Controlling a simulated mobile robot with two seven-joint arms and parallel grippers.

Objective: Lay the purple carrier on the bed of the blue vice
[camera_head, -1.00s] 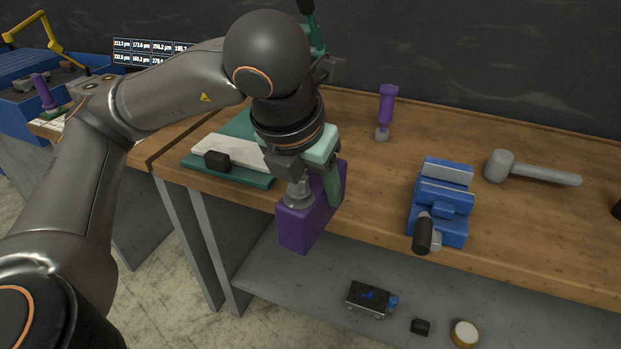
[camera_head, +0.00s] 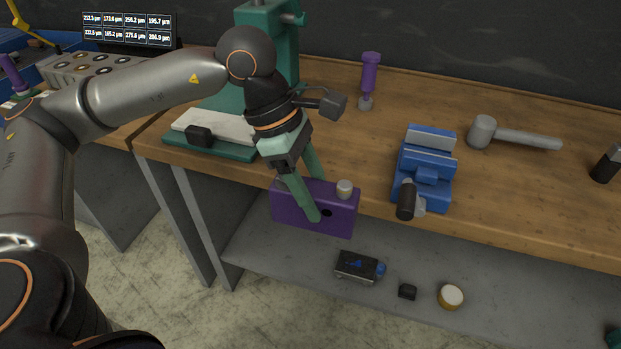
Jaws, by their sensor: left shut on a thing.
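The purple carrier (camera_head: 340,217) is a block with a dark hole in its face and a pale round knob on top. My left gripper (camera_head: 317,200) is shut on it, with green fingers on either side. It holds the carrier in front of the bench's front edge, to the left of the vice. The blue vice (camera_head: 426,172) stands on the bench near the front edge, with its dark handle (camera_head: 406,199) toward me. The carrier and the vice are apart. My right gripper is not in view.
A green press (camera_head: 268,50) with a pale plate (camera_head: 215,127) stands behind my left arm. A purple-handled tool (camera_head: 369,80) stands at the back, and a grey mallet (camera_head: 515,135) lies right of the vice. Small items, including a dark box (camera_head: 358,267), lie on the lower shelf.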

